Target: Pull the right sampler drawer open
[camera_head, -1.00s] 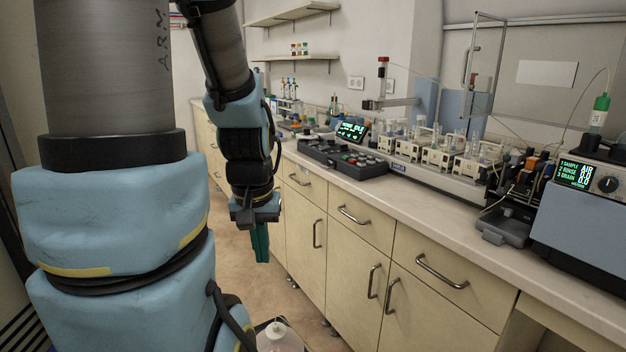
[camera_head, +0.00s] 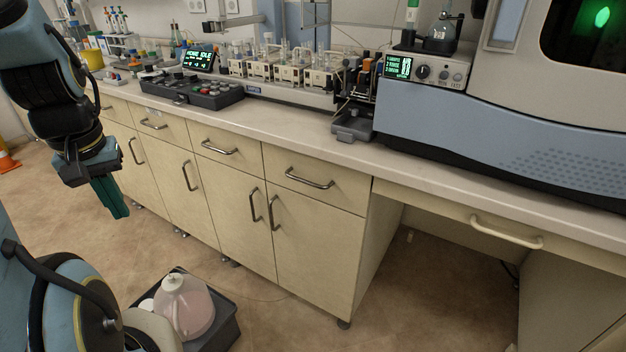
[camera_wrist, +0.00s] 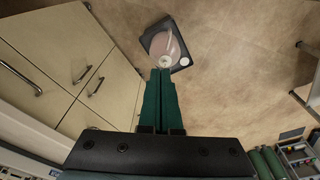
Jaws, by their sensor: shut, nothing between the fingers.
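A row of cream drawers runs under the worktop in the head view. Below the sampler (camera_head: 285,74) are a drawer (camera_head: 230,151) and, to its right, another drawer (camera_head: 318,178). Both are closed and each has a horizontal metal bar handle; the right one's handle (camera_head: 309,180) is in plain view. My gripper (camera_head: 119,213) hangs at the left, well away from these drawers, its green fingers pointing down. In the wrist view my gripper (camera_wrist: 161,72) is shut and empty, with its fingers together.
Cupboard doors with vertical handles (camera_head: 274,212) are below the drawers. A pink-filled jug (camera_head: 187,312) stands in a dark tray (camera_head: 222,338) on the floor. A pale handle (camera_head: 505,233) fronts the bench under the spectrometer (camera_head: 500,130).

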